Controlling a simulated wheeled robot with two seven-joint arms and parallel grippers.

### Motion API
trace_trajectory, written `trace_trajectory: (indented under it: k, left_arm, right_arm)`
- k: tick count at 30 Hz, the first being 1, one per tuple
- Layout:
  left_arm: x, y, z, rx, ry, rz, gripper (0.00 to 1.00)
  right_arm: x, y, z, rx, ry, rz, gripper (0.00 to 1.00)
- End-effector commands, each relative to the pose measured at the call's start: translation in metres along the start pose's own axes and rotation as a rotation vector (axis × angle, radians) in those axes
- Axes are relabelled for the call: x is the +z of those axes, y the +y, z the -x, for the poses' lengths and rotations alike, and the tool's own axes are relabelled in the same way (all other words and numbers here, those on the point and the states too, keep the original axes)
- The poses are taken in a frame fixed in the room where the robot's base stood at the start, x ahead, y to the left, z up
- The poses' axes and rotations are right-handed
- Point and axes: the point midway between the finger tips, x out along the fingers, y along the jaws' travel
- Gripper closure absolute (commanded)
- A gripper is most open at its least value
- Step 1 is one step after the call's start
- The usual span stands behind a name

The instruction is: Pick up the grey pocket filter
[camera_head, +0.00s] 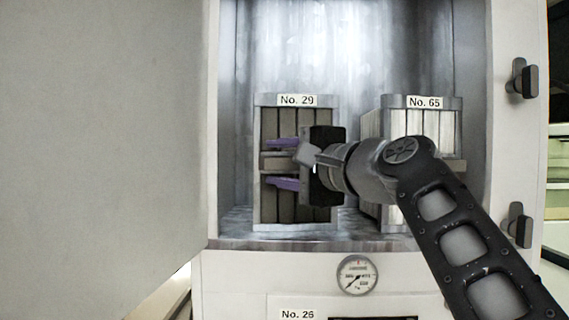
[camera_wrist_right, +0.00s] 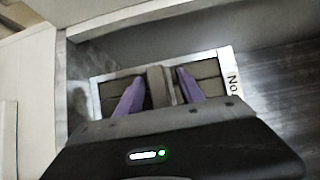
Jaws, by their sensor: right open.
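The grey pocket filter (camera_head: 272,211) stands upright in the left part of the open cabinet, under a "No. 29" label. It has brownish-grey pockets in a light metal frame and a crossbar over its front. My right gripper (camera_head: 270,162) is in front of it, with purple fingers open, one above and one below the crossbar. In the right wrist view, the crossbar (camera_wrist_right: 158,88) lies between the two fingers, with a gap beside them. The gripper body and wrist hide the filter's right part. My left gripper is not in view.
A white pocket filter (camera_head: 441,126) labelled "No. 65" stands to the right, partly behind my right arm. The cabinet's open door (camera_head: 105,130) fills the left. A gauge (camera_head: 358,275) sits below the opening. Black latches (camera_head: 522,78) are on the right frame.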

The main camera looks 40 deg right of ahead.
Motion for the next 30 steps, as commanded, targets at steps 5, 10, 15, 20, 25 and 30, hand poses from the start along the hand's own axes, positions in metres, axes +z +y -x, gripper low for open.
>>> trace_trajectory:
  k: [5, 10, 15, 20, 25, 30]
  left_arm:
    - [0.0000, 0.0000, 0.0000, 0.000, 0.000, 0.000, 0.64]
    - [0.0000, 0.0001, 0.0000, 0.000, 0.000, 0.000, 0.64]
    - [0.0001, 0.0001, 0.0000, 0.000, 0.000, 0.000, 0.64]
    - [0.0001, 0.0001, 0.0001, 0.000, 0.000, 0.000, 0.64]
    - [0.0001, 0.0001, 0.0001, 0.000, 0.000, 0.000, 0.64]
    - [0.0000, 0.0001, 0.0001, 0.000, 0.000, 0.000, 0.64]
  right_arm:
    - [0.0000, -0.0002, 0.0001, 0.000, 0.000, 0.000, 0.60]
    - [0.0001, -0.0002, 0.0001, 0.000, 0.000, 0.000, 0.74]
    - [0.0001, -0.0004, 0.0002, 0.000, 0.000, 0.000, 0.88]
    - [0.0002, -0.0006, 0.0003, -0.001, 0.000, 0.000, 1.00]
    - [0.0002, -0.0008, 0.0004, -0.002, 0.000, 0.000, 1.00]
    - [0.0003, -0.0010, 0.0004, -0.002, 0.000, 0.001, 1.00]
